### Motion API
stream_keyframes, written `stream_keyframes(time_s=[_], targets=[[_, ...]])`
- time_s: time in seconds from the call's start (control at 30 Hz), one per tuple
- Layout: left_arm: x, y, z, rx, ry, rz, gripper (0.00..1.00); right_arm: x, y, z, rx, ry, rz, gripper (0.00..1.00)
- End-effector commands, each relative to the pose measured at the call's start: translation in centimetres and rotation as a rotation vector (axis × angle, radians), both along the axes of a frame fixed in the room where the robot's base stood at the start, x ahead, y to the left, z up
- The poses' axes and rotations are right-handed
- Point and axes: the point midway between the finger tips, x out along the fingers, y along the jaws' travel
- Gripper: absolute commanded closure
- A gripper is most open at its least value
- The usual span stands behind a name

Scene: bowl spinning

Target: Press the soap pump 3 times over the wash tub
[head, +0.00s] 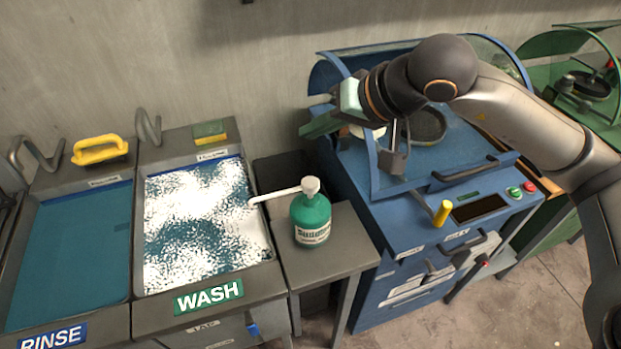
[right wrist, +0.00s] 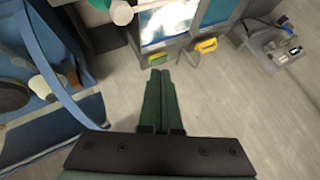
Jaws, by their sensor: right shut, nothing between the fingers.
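A green soap bottle (head: 311,220) with a white pump head and a long white spout stands upright on a small grey side table (head: 338,244). The spout points left, its tip over the right edge of the wash tub (head: 200,222), which holds white foam on blue-green water. In the right wrist view the white pump head (right wrist: 122,13) shows at the top edge. My right gripper (head: 308,127) is up behind and above the bottle, near the blue machine, apart from the pump. Its green fingers (right wrist: 160,100) are together and empty. My left gripper is not in view.
The blue machine (head: 440,215) with a clear curved cover stands right of the side table, below my right arm. The rinse tub (head: 70,250) is at the left. A yellow-handled brush (head: 100,149) and a sponge (head: 210,132) lie behind the tubs.

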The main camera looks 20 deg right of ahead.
Motion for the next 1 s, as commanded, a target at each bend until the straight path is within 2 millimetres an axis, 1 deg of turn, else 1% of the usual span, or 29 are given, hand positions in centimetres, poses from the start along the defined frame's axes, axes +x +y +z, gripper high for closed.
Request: stream_keyframes(time_s=[0.23, 0.37, 0.57, 0.8, 0.9, 1.0], targets=[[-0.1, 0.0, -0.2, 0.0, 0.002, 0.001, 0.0, 0.0, 0.0, -0.2, 0.0, 0.001, -0.002, 1.0], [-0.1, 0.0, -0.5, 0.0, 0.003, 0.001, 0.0, 0.0, 0.0, -0.9, 0.0, 0.003, -0.003, 1.0], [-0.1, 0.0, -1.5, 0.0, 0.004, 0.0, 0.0, 0.0, 0.0, -3.0, 0.0, 0.004, -0.002, 1.0], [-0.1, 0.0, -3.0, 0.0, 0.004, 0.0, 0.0, -0.1, 0.0, -6.6, 0.0, 0.006, -0.002, 1.0], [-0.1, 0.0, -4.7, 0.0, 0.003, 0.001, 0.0, 0.0, 0.0, -8.0, 0.001, 0.001, -0.001, 1.0], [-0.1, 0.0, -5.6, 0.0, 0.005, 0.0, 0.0, 0.0, 0.0, -8.7, 0.001, 0.002, -0.003, 1.0]])
